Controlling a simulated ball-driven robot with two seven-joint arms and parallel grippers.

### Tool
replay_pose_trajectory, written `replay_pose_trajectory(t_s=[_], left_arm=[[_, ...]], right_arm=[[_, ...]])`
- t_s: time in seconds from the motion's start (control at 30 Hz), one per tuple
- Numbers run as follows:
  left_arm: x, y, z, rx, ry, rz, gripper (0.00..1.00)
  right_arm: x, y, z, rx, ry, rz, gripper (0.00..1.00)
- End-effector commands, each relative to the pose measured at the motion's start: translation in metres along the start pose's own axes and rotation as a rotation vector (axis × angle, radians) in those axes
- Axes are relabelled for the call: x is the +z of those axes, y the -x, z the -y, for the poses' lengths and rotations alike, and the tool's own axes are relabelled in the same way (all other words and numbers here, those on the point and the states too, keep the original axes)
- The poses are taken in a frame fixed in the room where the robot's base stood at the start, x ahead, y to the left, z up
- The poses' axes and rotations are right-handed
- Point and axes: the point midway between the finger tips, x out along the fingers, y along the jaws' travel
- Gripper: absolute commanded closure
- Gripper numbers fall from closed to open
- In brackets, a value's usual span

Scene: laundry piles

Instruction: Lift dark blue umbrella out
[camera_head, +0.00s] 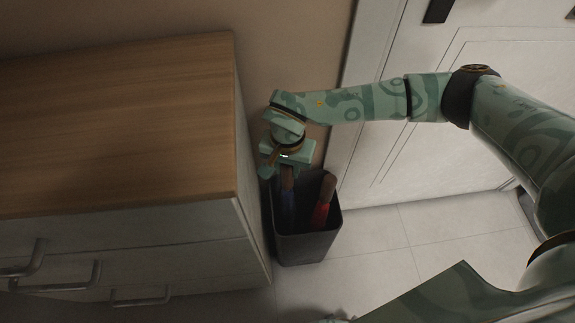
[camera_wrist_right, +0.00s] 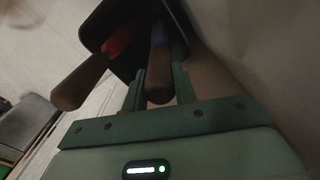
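The dark blue umbrella (camera_head: 289,211) stands in a dark bin (camera_head: 305,249), its wooden handle up. In the right wrist view its brown handle (camera_wrist_right: 159,74) lies between the two fingers, with the blue part beyond it, inside the bin. My right gripper (camera_head: 277,174) points down over the bin's back left part. In the right wrist view the fingers (camera_wrist_right: 158,88) stand on either side of the handle, looking open; contact is hard to judge. My left gripper is not in view.
A red umbrella (camera_head: 322,214) with a wooden handle leans in the same bin, to the right. A wood-topped drawer cabinet (camera_head: 120,120) stands close on the left. A wall is behind, and a white door (camera_head: 440,150) is at the right. Tiled floor (camera_head: 375,250) is clear in front.

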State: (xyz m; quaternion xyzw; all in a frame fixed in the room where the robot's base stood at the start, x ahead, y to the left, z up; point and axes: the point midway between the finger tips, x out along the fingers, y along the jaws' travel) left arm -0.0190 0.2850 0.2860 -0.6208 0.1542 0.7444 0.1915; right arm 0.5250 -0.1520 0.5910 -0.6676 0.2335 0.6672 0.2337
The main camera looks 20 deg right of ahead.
Motion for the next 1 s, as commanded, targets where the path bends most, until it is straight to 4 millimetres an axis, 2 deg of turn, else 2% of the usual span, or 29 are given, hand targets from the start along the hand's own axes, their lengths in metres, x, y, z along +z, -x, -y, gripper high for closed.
replay_pose_trajectory(t_s=[0.17, 0.43, 1.0], left_arm=[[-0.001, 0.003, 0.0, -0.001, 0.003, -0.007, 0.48], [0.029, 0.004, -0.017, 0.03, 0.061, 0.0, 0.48], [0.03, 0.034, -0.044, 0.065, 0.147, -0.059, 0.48]], right_arm=[[0.0, 0.005, 0.0, -0.002, 0.0, -0.002, 1.0], [-0.001, 0.037, 0.001, -0.004, -0.001, -0.005, 1.0], [0.0, 0.106, 0.001, -0.004, 0.0, -0.004, 1.0]])
